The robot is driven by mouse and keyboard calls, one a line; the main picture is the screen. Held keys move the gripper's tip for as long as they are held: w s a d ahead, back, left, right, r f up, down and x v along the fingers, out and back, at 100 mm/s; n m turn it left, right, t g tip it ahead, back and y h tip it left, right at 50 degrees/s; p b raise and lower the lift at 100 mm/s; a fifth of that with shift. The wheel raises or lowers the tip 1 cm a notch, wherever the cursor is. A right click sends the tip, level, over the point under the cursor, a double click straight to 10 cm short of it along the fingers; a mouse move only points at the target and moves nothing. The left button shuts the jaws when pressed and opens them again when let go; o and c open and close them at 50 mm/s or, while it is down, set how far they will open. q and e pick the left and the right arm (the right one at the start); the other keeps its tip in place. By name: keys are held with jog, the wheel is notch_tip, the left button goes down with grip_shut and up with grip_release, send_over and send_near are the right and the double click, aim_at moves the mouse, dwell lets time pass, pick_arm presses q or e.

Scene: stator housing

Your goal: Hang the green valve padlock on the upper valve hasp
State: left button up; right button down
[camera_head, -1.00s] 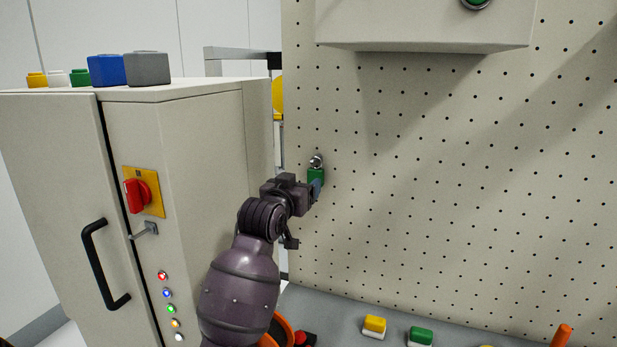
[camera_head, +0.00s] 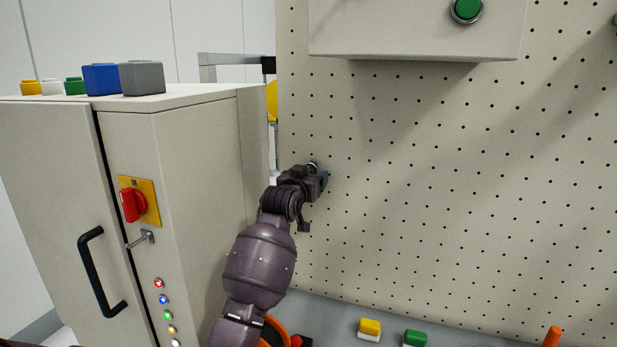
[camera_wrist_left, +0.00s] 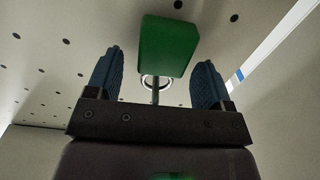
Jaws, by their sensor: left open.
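The green padlock (camera_wrist_left: 168,45) shows in the left wrist view between the two blue fingers of my left gripper (camera_wrist_left: 160,58), with gaps on both sides. The gripper is open around it and does not clamp it. A shiny metal ring and a thin rod (camera_wrist_left: 155,88) show just below the padlock in that view; I cannot tell how they join it. In the head view my left gripper (camera_head: 321,181) is close to the pegboard and hides the padlock. A small metal piece (camera_head: 312,165) shows just above the gripper. No valve hasp can be made out clearly. My right gripper is out of view.
The pegboard (camera_head: 430,160) fills the right side, with a box and green button (camera_head: 467,9) above. A cabinet (camera_head: 195,180) with a red switch (camera_head: 132,204) and black handle stands left. Yellow (camera_head: 370,327) and green (camera_head: 415,337) blocks sit on the grey surface below.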

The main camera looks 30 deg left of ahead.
pick_arm(q)
jog(key=c, duration=1.1)
jog(key=shift+o, duration=0.2)
jog(key=shift+s+r, duration=0.2)
jog(key=shift+r, duration=0.4)
jog(key=shift+s, duration=0.1)
jog(key=shift+v, duration=1.6)
jog(key=v, duration=0.6)
jog(key=shift+r, duration=0.2)
jog(key=shift+s, duration=0.1)
